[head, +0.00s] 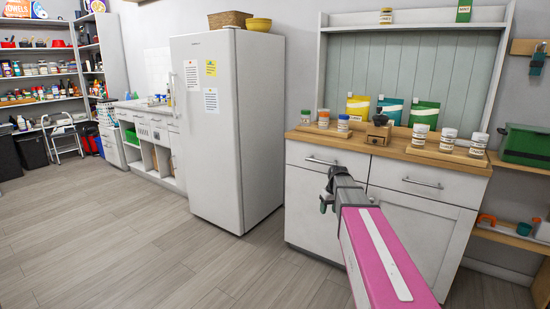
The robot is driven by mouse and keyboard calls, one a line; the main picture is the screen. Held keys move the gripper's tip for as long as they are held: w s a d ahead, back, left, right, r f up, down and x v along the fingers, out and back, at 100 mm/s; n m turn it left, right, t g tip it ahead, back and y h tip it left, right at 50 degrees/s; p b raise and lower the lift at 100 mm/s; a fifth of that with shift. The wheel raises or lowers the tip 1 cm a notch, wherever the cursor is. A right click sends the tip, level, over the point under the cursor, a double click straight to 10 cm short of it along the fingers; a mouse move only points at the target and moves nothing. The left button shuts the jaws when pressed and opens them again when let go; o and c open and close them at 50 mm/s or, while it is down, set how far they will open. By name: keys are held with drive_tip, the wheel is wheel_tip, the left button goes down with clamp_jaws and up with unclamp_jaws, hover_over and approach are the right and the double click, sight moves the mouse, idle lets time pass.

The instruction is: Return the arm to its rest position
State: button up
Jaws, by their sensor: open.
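My arm reaches in from the bottom right of the head view, with a pink link (385,258) that has a white strip. At its far end is my dark grey gripper (338,186), seen in front of the white cabinet (412,218). It is open. The fingers are small and hard to make out from this side, and I see nothing held in them.
A white fridge (226,125) stands to the left. A green bin (524,146) sits on a shelf at right. The wooden floor (120,245) at left is clear.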

drive_tip(key=s+a+f+m, duration=0.1)
drive_tip(key=s+f, duration=0.3)
drive_tip(key=s, duration=0.4)
drive_tip(key=s+a+f+m+h, duration=0.1)
drive_tip(key=s+a+f, duration=0.1)
drive_tip(key=s, duration=0.6)
drive_tip(key=s+a+f+m, duration=0.1)
drive_tip(key=s+a+f, duration=0.1)
drive_tip(key=s+f, duration=0.3)
drive_tip(key=s, duration=0.3)
drive_tip(key=shift+s+f+g, duration=0.2)
drive_tip(key=shift+f+g, duration=0.1)
drive_tip(key=shift+g, duration=0.1)
